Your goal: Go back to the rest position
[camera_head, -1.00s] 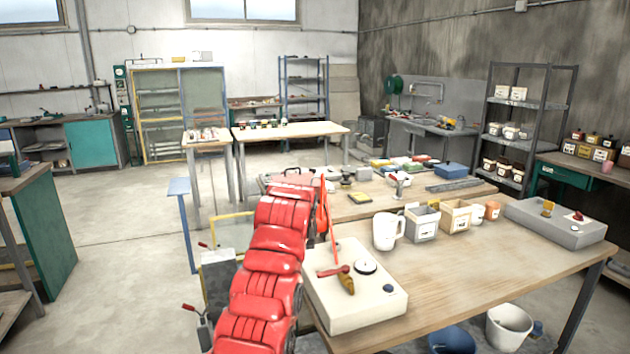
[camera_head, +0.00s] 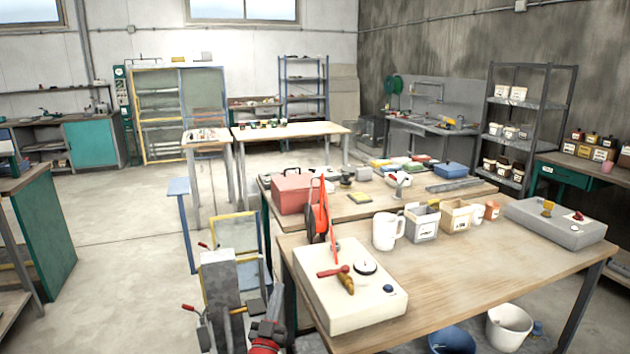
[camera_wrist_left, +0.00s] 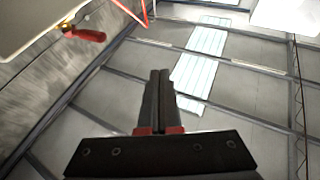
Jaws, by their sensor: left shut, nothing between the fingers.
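My left gripper (camera_head: 275,300) shows low in the head view, left of the near workbench, as dark fingers with a bit of my red arm below them. It points upward, close to the bench's left end. In the left wrist view the gripper (camera_wrist_left: 160,75) has its two dark fingers together, shut and empty, with the ceiling beyond them. My right gripper is in neither current view.
The near workbench (camera_head: 450,290) carries a white box (camera_head: 345,305) with a red-handled tool, a white mug (camera_head: 387,231), small bins and a grey box (camera_head: 555,222). A grey stand (camera_head: 222,290) is left of the gripper. Open floor lies farther left.

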